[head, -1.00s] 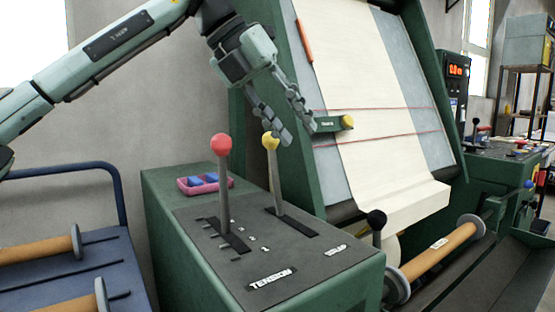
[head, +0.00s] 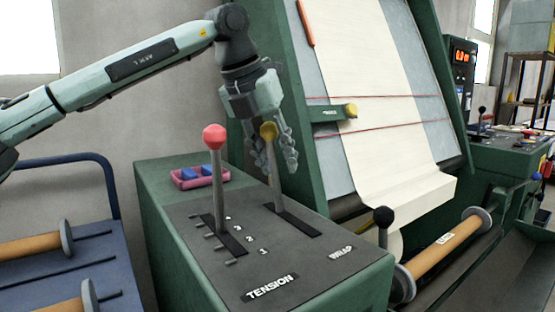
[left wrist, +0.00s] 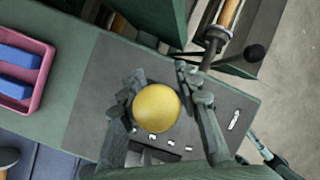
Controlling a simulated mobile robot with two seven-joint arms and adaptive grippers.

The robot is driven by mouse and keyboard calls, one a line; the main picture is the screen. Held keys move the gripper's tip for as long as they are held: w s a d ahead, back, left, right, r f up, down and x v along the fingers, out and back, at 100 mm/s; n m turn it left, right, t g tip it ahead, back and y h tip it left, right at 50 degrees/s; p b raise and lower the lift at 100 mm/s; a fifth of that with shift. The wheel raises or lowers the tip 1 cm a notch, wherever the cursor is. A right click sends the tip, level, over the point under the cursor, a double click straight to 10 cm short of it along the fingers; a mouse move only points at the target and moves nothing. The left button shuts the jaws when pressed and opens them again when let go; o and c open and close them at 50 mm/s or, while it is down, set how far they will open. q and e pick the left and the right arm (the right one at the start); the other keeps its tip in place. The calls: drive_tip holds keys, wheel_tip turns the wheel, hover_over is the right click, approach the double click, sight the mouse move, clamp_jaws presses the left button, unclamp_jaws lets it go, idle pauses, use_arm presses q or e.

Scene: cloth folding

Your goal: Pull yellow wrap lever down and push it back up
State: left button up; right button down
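The yellow-knobbed wrap lever (head: 268,131) stands nearly upright in its slot on the green console's dark top, beside the WRAP label (head: 341,253). My left gripper (head: 277,165) points down around the lever, with fingers on either side of the shaft and the knob between them near the palm. In the left wrist view the yellow knob (left wrist: 157,107) sits between the two spread fingers, with gaps showing beside it, so the gripper looks open. The red-knobbed tension lever (head: 214,138) stands just left, close to the gripper. My right gripper is not in view.
A pink tray with blue blocks (head: 199,177) sits at the console's back left. A black-knobbed lever (head: 383,217) stands at the console's right. The machine's sloped frame with cream cloth (head: 365,110) rises behind. A blue cart with rolls (head: 60,265) is at left.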

use_arm(q)
drive_tip(key=shift+w+d+f, duration=0.1)
drive_tip(key=shift+f, duration=0.25)
drive_tip(key=shift+c, duration=0.6)
clamp_jaws()
